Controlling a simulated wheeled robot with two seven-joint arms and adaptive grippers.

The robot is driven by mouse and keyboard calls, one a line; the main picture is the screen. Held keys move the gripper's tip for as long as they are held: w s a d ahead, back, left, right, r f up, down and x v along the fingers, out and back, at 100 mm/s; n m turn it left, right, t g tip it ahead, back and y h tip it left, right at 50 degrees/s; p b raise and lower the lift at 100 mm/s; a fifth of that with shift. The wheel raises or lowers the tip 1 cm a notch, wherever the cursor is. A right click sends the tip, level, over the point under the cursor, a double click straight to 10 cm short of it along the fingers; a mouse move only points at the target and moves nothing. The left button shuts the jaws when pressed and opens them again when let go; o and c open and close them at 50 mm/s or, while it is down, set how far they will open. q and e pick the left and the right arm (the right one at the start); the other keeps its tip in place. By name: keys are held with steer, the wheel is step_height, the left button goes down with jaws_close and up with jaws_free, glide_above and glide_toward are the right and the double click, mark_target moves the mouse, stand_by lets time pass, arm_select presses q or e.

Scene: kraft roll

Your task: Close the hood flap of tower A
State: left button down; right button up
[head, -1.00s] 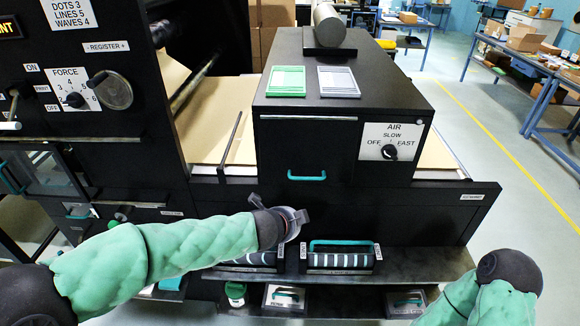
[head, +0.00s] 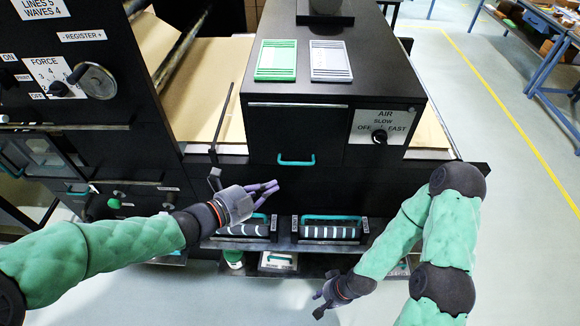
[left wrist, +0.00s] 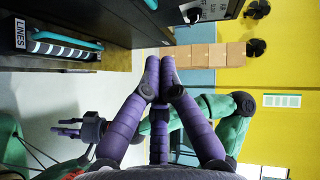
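Tower A is not labelled by name here. The black press tower (head: 60,50) at the left carries the force knob, register knob and printed plates. A clear panel (head: 38,150) sits low on it. I cannot tell whether this panel is the hood flap or how far it is open. My left gripper (head: 272,189) hangs in front of the black cabinet, below its teal handle and apart from it. Its purple fingers (left wrist: 159,75) run close together in the left wrist view, with nothing seen between them. My right gripper (head: 322,300) is low at the front, its fingers apart and empty.
The black cabinet (head: 385,80) has a teal handle (head: 296,161) and an air knob (head: 379,136). Green (head: 278,60) and grey (head: 330,61) plates lie on top. Striped cassettes (head: 330,231) stand on the shelf below. Open floor (head: 500,240) lies at right.

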mark_target(304, 164)
arm_select(q)
steer(key=shift+w+d+f+b, duration=0.25)
steer(key=shift+w+d+f, duration=0.5)
steer(key=shift+w, duration=0.75)
steer(key=shift+w+d+f+b, duration=0.2)
steer(key=shift+w+d+f, duration=0.1)
steer(key=shift+w+d, duration=1)
steer(key=shift+w+d+f+b, duration=0.25)
steer(key=shift+w+d+f, duration=0.4)
steer(key=shift+w, duration=1.05)
steer(key=w+b, duration=0.1)
steer(key=b, duration=0.3)
steer(key=w+f+m+t+b, duration=0.1)
steer(key=b, duration=0.4)
steer(key=shift+w+f+h, duration=0.2)
steer(key=shift+w+h, duration=0.1)
steer(key=shift+w, duration=0.05)
steer(key=shift+d, duration=0.1)
